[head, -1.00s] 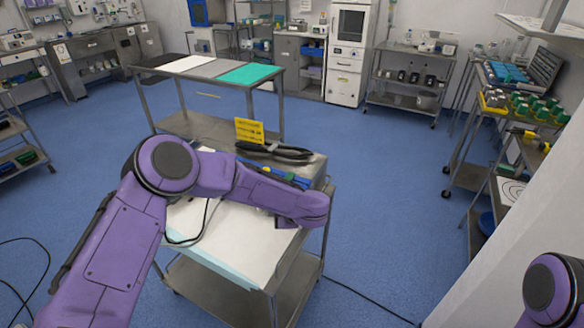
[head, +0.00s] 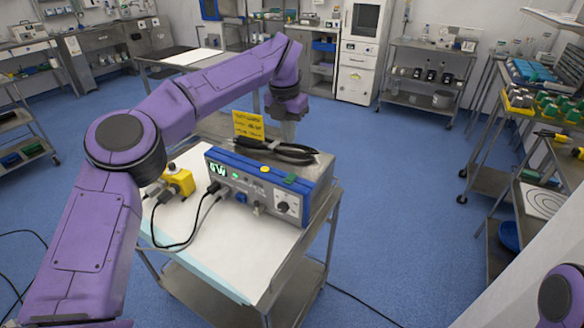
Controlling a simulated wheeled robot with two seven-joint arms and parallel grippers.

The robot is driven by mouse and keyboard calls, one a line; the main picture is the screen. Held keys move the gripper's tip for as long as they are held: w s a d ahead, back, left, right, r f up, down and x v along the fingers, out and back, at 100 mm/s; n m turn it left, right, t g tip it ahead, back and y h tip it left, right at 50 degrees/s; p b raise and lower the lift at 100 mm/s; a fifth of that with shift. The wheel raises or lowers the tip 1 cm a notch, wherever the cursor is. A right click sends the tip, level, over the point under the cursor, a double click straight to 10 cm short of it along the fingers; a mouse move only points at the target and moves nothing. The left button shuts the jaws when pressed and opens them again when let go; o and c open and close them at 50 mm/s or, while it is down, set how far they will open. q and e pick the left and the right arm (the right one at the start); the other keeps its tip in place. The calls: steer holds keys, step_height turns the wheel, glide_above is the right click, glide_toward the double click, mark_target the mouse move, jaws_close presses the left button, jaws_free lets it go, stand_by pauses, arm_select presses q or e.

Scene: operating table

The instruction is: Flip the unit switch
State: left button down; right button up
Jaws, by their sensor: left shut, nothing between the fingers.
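The unit (head: 262,180), a grey box with a blue top edge and a lit green display, stands on a white-covered cart. Its front panel has a dark round knob (head: 283,207), sockets and small controls. I cannot tell for sure which is the switch or how it is set. A yellow part and a green part sit on the top edge. My left arm reaches over from the left, and my left gripper (head: 288,132) points down behind the unit, apart from the front panel. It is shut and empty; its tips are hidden. My right gripper is out of view.
Black-handled cables or tools (head: 275,150) and a yellow card (head: 248,125) are on the unit. A yellow device (head: 178,182) sits left of it, with cables running to the front panel. Shelves (head: 428,78) and side carts surround the open blue floor.

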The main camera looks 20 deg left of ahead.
mark_target(291, 175)
arm_select(q)
steer(key=f+p, duration=0.1)
steer(key=f, duration=0.3)
steer(key=w+f, duration=0.1)
steer(key=f, duration=0.3)
steer(key=f+p, duration=0.1)
steer(key=f, duration=0.3)
steer(key=shift+w+d+f+p, duration=0.1)
steer(key=shift+w+f+p, duration=0.05)
steer(key=shift+p, duration=0.15)
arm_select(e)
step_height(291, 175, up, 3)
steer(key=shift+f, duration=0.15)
